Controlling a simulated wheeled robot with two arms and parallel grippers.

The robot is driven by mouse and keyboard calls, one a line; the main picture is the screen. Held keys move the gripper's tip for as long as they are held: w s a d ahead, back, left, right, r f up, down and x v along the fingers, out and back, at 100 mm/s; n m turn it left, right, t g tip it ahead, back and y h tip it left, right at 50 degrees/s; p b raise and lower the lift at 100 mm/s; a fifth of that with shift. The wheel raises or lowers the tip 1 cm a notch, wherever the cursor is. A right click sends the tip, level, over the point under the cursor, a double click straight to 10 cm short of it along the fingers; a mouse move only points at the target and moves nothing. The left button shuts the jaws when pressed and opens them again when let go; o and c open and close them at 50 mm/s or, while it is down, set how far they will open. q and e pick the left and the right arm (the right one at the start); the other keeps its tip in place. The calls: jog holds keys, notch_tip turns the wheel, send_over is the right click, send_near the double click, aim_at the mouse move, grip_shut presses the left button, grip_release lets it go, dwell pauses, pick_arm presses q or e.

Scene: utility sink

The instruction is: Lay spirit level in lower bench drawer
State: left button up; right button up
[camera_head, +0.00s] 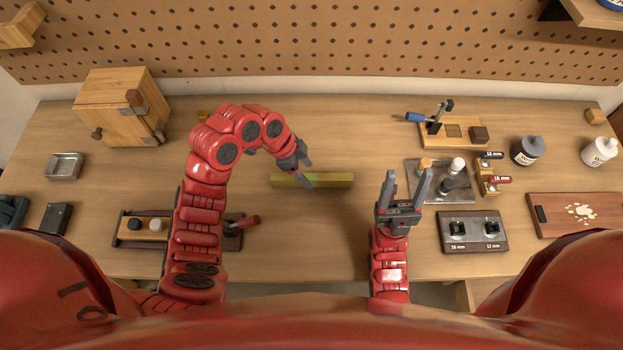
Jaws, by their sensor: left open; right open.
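The spirit level, a yellow-green bar (335,180), lies flat on the wooden bench near the middle, its length running left to right. My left gripper (306,176) is open and reaches over the level from behind and left. Its fingertips overlap the bar's middle in the picture, and I cannot tell whether they touch it. My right gripper (408,174) is open and empty, fingers pointing away from me, to the right of the level. The lower bench drawer cannot be made out; my own body covers most of the area below the bench's front edge.
A wooden cabinet (121,105) stands at back left. A metal tray (427,193) with small pieces, a two-socket block (473,231), bottles (527,150) and a dark-ended board (575,211) fill the right. A holder (127,229) lies near my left arm. The bench centre (320,235) is clear.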

aim_at(311, 176)
pick_arm(q)
jog(key=p+x, duration=0.1)
jog(key=x, duration=0.3)
jog(key=shift+w, duration=0.1)
grip_shut()
